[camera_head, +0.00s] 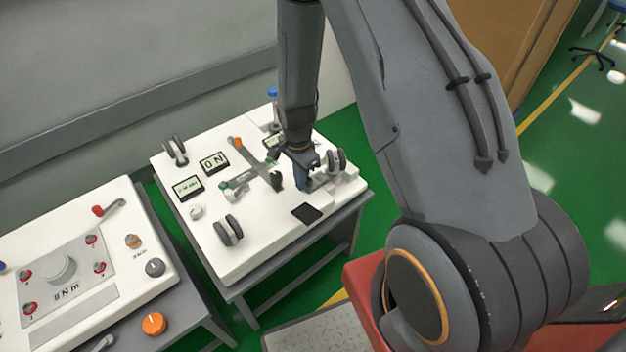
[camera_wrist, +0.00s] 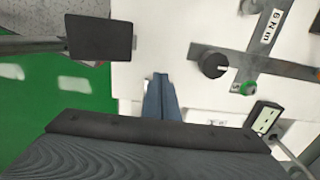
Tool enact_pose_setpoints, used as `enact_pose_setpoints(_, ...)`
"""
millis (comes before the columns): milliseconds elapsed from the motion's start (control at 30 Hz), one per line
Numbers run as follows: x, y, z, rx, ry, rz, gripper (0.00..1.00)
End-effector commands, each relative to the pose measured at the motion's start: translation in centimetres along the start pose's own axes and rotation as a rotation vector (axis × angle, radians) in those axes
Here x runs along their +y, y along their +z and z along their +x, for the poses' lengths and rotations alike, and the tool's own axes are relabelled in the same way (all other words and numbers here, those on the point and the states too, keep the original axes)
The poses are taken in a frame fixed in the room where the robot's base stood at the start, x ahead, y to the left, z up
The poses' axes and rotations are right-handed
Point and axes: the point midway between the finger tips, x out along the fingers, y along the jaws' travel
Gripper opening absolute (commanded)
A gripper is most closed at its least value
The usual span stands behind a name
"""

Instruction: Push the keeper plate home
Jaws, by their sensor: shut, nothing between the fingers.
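My gripper (camera_head: 302,184) is shut and empty, low over the right part of the white cart top (camera_head: 262,245). Its blue fingers also show together in the wrist view (camera_wrist: 158,84). A small grey metal piece (camera_head: 320,181) lies just right of the fingertips in the head view; it may be the keeper plate, but I cannot tell for sure. I cannot tell whether the fingers touch it. My gripper body hides part of the fixture behind the fingers. A grey crossed bar labelled 6 N m (camera_wrist: 270,33) and a black knob (camera_wrist: 212,65) lie to the right in the wrist view.
A black pad (camera_head: 307,213) lies near the cart's front edge. Dark wheel-like handles (camera_head: 228,230) and small displays (camera_head: 188,187) stand on the top. An orange-tipped lever (camera_head: 238,144) lies behind my gripper. A second cart (camera_head: 75,290) with knobs stands at left.

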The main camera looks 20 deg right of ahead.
Motion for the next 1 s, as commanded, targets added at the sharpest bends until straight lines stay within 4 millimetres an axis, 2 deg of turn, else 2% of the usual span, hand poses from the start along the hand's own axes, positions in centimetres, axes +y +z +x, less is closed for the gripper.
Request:
enact_pose_setpoints(600, 0.0, -0.1, 1.8, 0.000, 0.000, 0.000, 0.00)
enact_pose_setpoints(1000, 0.1, -1.8, 1.7, 0.002, -0.003, 0.011, 0.00)
